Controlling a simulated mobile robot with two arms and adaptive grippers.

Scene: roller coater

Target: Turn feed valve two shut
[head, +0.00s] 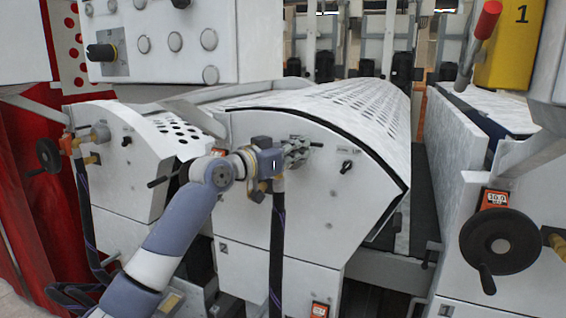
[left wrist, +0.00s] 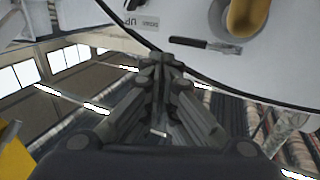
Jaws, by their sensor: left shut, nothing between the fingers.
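A brass-coloured fitting (head: 259,187) with a dark hose below it sits on the front of the middle white unit, marked 2. I take it for feed valve two. My wrist hides much of it, and I cannot tell its handle position. My left gripper (head: 298,151) is in front of this panel, its fingers together and empty, pointing right. In the left wrist view the shut fingers (left wrist: 160,72) are below a short dark lever (left wrist: 204,45). A rounded yellow part (left wrist: 247,16) shows at the top right, apart from the fingertips. My right gripper is out of view.
A black handwheel (head: 500,241) is on the right unit. The left unit has another handwheel (head: 47,154). A perforated cover (head: 340,103) tops the middle unit.

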